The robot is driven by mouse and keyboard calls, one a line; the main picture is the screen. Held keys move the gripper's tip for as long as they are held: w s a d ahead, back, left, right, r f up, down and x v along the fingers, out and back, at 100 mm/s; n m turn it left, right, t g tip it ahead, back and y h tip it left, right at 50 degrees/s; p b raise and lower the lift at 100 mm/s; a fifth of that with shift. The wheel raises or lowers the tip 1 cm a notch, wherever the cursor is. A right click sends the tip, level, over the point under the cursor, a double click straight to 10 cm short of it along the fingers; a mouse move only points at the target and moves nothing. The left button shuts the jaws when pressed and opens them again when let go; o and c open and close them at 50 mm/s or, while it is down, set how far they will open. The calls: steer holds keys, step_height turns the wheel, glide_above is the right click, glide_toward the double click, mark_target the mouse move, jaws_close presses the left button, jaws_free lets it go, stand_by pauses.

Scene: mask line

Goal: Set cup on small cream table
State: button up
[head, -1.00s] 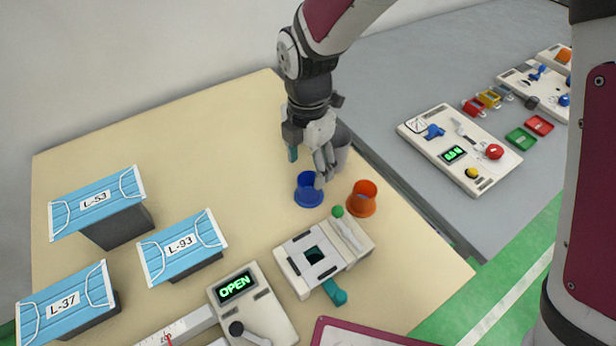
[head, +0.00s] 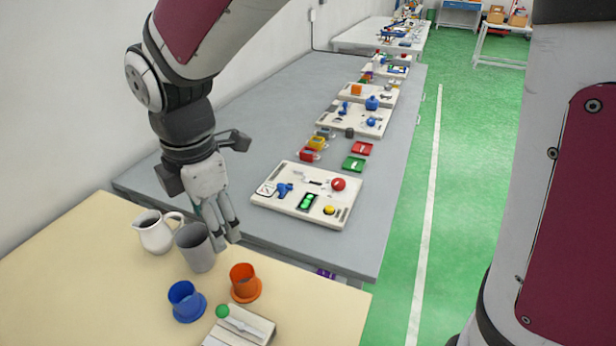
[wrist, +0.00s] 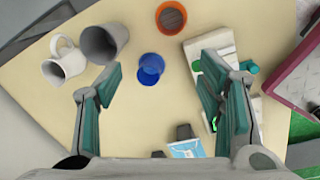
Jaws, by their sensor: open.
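A plain grey cup (head: 197,247) stands upright on the cream tabletop (head: 80,275), beside a white jug. A blue cup (head: 184,302) and an orange cup (head: 244,283) stand nearer, towards the table's right side. My gripper (head: 226,238) points down beside the grey cup, partly overlapping it in the head view. In the wrist view my gripper (wrist: 158,90) has its teal fingers spread with nothing between them. There the grey cup (wrist: 103,42) lies beyond the left finger, and the blue cup (wrist: 151,68) shows past the gap. I cannot tell which cup is meant.
The white jug (head: 157,232) stands close left of the grey cup. A cream device with a green knob (head: 222,311) is at the near edge. A grey bench (head: 262,120) behind carries a control panel (head: 307,195) and other boards. Green floor lies to the right.

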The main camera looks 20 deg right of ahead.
steer(key=s+d+r+m+t, duration=0.1)
steer(key=s+d+r+m, duration=0.2)
steer(key=d+m, duration=0.35)
steer(key=s+d+r+m+t, duration=0.1)
steer(key=s+d+r+m, duration=0.3)
steer(key=d, duration=0.3)
steer(key=s+d+m+t, duration=0.1)
steer(key=s+d+m, duration=0.6)
steer(key=m, duration=0.5)
steer(key=shift+s+d+r, duration=0.15)
steer(key=shift+s+d, duration=0.25)
steer(key=shift+s, duration=0.45)
steer(key=shift+m, duration=0.25)
